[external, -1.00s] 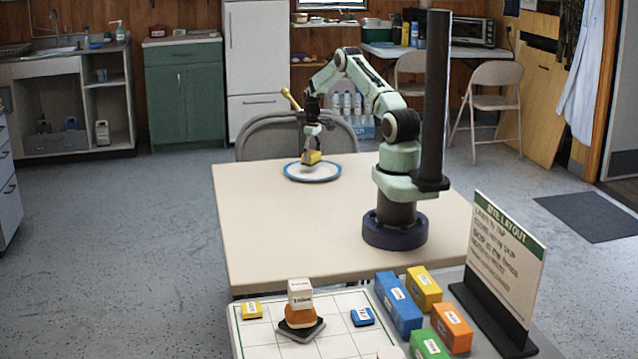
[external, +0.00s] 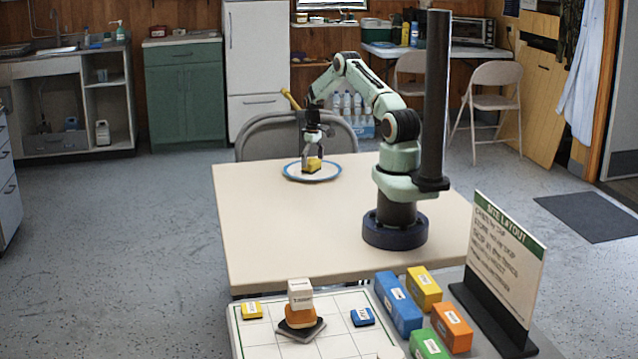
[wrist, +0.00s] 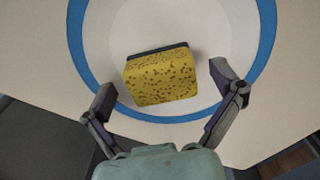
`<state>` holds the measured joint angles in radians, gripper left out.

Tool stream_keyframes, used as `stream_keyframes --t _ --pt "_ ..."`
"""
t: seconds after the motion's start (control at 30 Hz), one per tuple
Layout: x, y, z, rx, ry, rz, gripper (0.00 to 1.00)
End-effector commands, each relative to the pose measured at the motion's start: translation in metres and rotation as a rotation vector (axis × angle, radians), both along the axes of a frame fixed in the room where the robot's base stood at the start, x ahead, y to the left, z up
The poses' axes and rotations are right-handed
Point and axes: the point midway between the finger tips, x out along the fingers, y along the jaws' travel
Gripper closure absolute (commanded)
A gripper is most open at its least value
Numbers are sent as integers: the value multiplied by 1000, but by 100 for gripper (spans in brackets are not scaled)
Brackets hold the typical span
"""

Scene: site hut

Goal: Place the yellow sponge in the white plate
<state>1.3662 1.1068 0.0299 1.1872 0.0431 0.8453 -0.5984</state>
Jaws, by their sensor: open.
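The yellow sponge (wrist: 160,78) has dark pores and a dark backing layer along its far edge in the wrist view. It lies inside the blue-rimmed white plate (wrist: 215,25). In the external view the sponge (external: 314,165) is on the plate (external: 328,176), at the far part of the table. My gripper (wrist: 163,92) is open, with one finger on each side of the sponge and visible gaps between. In the external view my gripper (external: 312,160) is low over the plate, pointing down.
The beige table (external: 290,230) is clear in front of the plate. A folding chair (external: 260,135) stands behind it. A white board (external: 260,335) with several coloured blocks and a sign (external: 500,260) stand in the foreground.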

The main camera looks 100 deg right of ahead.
Motion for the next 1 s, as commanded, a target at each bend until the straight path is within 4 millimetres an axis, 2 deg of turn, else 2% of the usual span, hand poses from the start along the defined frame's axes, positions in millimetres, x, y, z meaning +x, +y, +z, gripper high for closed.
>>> stream_keyframes --t 0.13,0.4,0.5,0.7,0.9,1.0 --pt "0 -1 23 -4 -1 0 7" --pt "0 -1 85 -4 -1 1 7" --pt "0 0 102 -4 -1 0 7" --pt "0 0 119 -1 -1 0 7" --pt "0 0 120 0 0 0 7" --pt "10 6 126 -1 -1 16 7"
